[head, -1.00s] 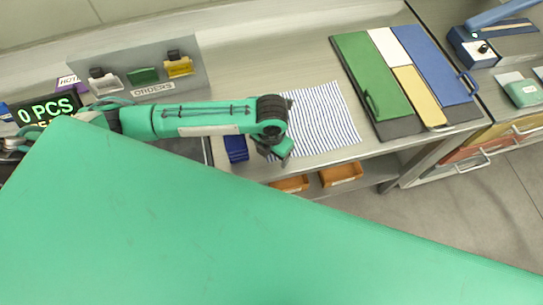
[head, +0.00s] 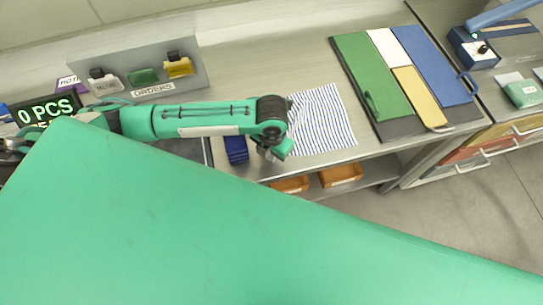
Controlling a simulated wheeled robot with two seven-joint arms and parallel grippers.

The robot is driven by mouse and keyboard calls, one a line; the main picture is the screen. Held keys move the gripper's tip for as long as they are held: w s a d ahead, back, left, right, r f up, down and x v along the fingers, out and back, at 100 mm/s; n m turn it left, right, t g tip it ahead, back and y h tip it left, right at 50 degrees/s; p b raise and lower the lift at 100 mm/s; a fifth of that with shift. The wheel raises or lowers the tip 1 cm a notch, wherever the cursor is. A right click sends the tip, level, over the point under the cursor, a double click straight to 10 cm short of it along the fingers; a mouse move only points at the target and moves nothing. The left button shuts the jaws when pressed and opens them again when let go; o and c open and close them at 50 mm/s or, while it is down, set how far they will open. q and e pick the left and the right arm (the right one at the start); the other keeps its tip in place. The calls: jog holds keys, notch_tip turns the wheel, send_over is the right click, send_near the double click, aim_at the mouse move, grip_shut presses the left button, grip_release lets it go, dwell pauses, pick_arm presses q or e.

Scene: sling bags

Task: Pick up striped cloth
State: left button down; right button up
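The striped cloth (head: 322,122), white with thin blue lines, lies on the metal worktop (head: 240,70) in the middle of the head view. My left arm reaches in from the left. My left gripper (head: 273,153) is at the cloth's left edge, pointing down. Its fingertips are small and mostly hidden by the wrist, so I cannot tell whether they are open or shut, or whether they touch the cloth. The cloth's left edge is partly hidden behind the wrist. My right gripper is not in view.
A dark blue folded item (head: 236,149) lies just left of my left gripper. A board with green, white, yellow and blue panels (head: 372,85) lies right of the cloth. An orders rack (head: 140,75) stands at the back left. Orange bins (head: 341,175) sit below the worktop.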

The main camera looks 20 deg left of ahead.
pick_arm(q)
notch_tip(320, 180, up, 12)
jog(key=p, duration=1.1)
notch_tip(320, 180, up, 27)
jog(key=p, duration=0.1)
jog(key=shift+p, duration=0.4)
